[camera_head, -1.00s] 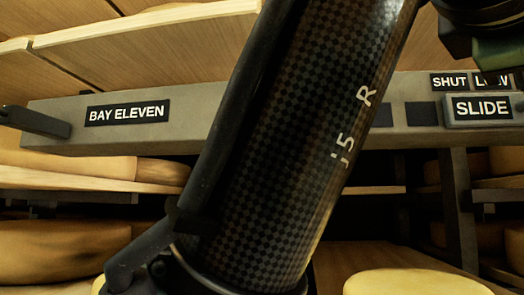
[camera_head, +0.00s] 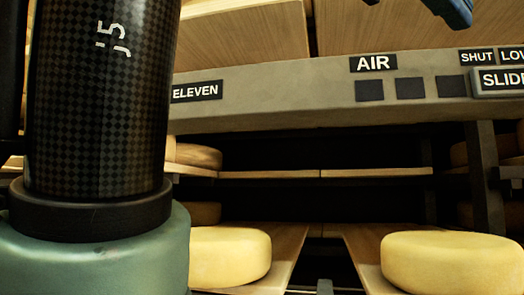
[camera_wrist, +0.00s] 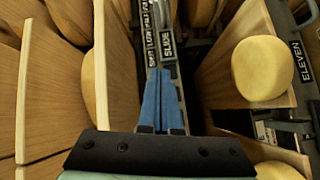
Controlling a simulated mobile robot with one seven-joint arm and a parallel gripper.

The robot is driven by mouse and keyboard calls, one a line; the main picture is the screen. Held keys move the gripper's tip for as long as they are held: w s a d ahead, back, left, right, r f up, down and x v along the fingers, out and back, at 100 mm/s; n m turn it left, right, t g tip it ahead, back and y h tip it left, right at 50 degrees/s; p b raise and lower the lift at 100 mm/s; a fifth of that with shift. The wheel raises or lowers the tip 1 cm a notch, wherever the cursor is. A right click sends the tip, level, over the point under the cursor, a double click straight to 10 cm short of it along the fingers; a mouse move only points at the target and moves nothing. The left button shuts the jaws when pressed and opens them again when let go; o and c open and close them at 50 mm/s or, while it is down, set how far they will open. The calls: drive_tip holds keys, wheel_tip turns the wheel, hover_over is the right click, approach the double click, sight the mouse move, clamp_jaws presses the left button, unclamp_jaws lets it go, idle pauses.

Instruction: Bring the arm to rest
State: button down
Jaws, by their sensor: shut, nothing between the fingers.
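My arm stands upright at the left of the head view, with a dark checkered link marked j5 and a green joint below it. My gripper shows in the wrist view as two blue fingers (camera_wrist: 158,78) lying side by side, shut, with nothing held. In the head view a blue finger part of my gripper (camera_head: 452,10) enters at the top right, above the grey rail. The rest of the gripper is out of that view.
The grey rail (camera_head: 320,115) crosses the view, with an AIR label (camera_head: 373,63) and a SLIDE plate (camera_head: 502,80). Below, yellow cheese wheels (camera_head: 230,257) (camera_head: 452,263) sit on wooden boards. Another wheel (camera_wrist: 262,68) shows in the wrist view. Dark gaps lie between shelves.

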drive_tip(key=w+a+f+m+t+y+b, duration=0.1)
drive_tip(key=w+a+f+t+b, duration=0.15)
drive_tip(key=w+f+t, duration=0.25)
drive_tip(key=w+a+f+m+t+b, duration=0.1)
drive_tip(key=w+a+f+t, duration=0.25)
drive_tip(key=w+f, duration=0.25)
drive_tip(key=s+a+f+m+t+y+b, duration=0.1)
drive_tip(key=s+a+f+t+y, duration=0.3)
drive_tip(key=a+f+t+y, duration=0.1)
drive_tip(key=s+a+f+t+y+b, duration=0.1)
drive_tip(key=s+a+f+t+y, duration=0.2)
drive_tip(key=f+y, duration=0.4)
drive_tip(key=shift+s+a+f+m+t+y+b, duration=0.25)
drive_tip(key=shift+s+a+m+t+y+b, duration=0.15)
drive_tip(key=shift+a+t+y, duration=0.5)
drive_tip(key=shift+w+a, duration=0.1)
